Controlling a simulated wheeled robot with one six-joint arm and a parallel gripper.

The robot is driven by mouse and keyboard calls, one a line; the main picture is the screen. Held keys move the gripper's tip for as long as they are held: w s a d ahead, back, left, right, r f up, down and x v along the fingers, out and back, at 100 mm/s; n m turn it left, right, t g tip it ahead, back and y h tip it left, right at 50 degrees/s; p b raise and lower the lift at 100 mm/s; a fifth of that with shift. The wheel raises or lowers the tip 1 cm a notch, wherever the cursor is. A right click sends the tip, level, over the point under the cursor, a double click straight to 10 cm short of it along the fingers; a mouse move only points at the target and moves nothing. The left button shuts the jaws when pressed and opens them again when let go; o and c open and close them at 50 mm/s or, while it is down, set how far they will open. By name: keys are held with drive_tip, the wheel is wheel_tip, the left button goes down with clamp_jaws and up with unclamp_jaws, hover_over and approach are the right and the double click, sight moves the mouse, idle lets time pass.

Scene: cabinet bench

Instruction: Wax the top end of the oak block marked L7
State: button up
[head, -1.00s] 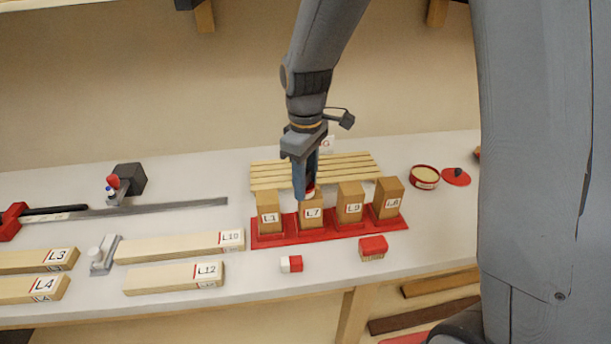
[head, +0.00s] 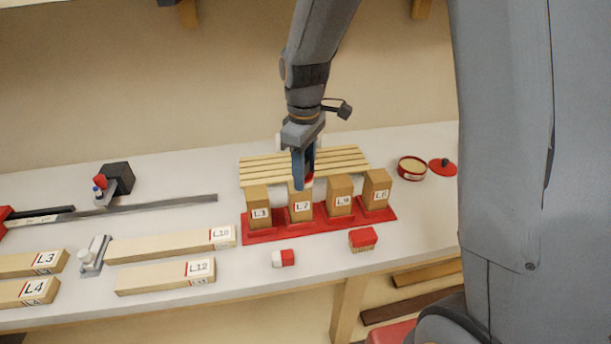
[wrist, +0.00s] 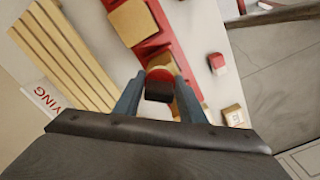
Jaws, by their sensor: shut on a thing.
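The oak block marked L7 (head: 301,207) stands upright in the red rack (head: 262,235), second from the left among L1 (head: 259,212), L9 (head: 342,203) and L6 (head: 379,195). My gripper (head: 304,182) points down over L7's top end. It is shut on a small applicator (wrist: 159,88), which has a dark handle, a red part and a paler part beyond it. A little of its red shows between the fingers in the head view. The applicator is at or just above L7's top; I cannot tell whether it touches. The fingers partly hide that top.
An open round tin (head: 412,168) and its red lid (head: 443,168) lie right of the rack. A slatted rack (head: 255,170) is behind. A red brush (head: 363,240) and a red-and-white piece (head: 283,258) lie in front. Boards (head: 170,246) lie on the left.

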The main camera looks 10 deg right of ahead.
drive_tip(key=shift+w+f, duration=0.15)
drive_tip(key=shift+w, duration=0.2)
drive_tip(key=shift+c, duration=1)
drive_tip(key=shift+a, duration=1.35)
drive_tip(key=shift+s+d+r+p, duration=0.15)
drive_tip(key=shift+s+d+p, duration=0.4)
drive_tip(key=shift+s+d, duration=0.15)
drive_tip(key=shift+s+d+r+p, duration=0.15)
drive_tip(key=shift+s+d+p, duration=0.35)
drive_tip(key=shift+s+d, duration=0.15)
drive_tip(key=shift+a+f, duration=0.2)
drive_tip(key=shift+a, duration=1.1)
drive_tip(key=shift+w+d+f, duration=0.15)
drive_tip(key=shift+w+d, duration=1.15)
drive_tip(key=shift+s+a+p, duration=0.5)
drive_tip(key=shift+s+a, duration=0.2)
drive_tip(key=shift+w, duration=0.1)
